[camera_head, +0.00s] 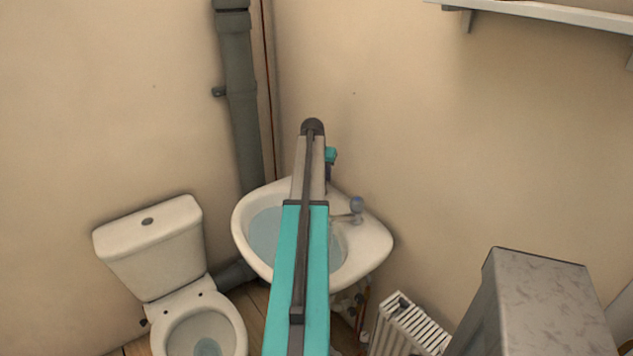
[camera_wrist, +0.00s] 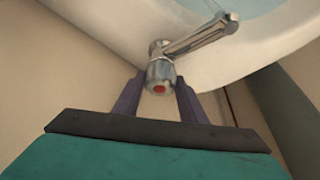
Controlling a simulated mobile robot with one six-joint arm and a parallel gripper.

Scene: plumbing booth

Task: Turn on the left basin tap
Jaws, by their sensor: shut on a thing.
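The left basin tap, chrome with a red-marked knob (camera_wrist: 160,72) and a spout reaching over the basin, is in the middle of the wrist view. My gripper (camera_wrist: 158,88) has one dark finger on each side of the knob and is shut on it. In the head view, my arm hides this tap, and only a small teal and dark part of my gripper (camera_head: 329,164) shows beside it. The white corner basin (camera_head: 377,243) holds pale blue water. The other tap, with a blue-marked knob (camera_head: 357,205), stands on the rim to the right, clear of my gripper.
A white toilet (camera_head: 148,232) stands left of the basin. A grey pipe (camera_head: 240,110) runs down the corner behind it. A white radiator (camera_head: 408,328) and a grey block-like unit (camera_head: 540,300) are at the lower right. A shelf (camera_head: 550,14) is high on the right wall.

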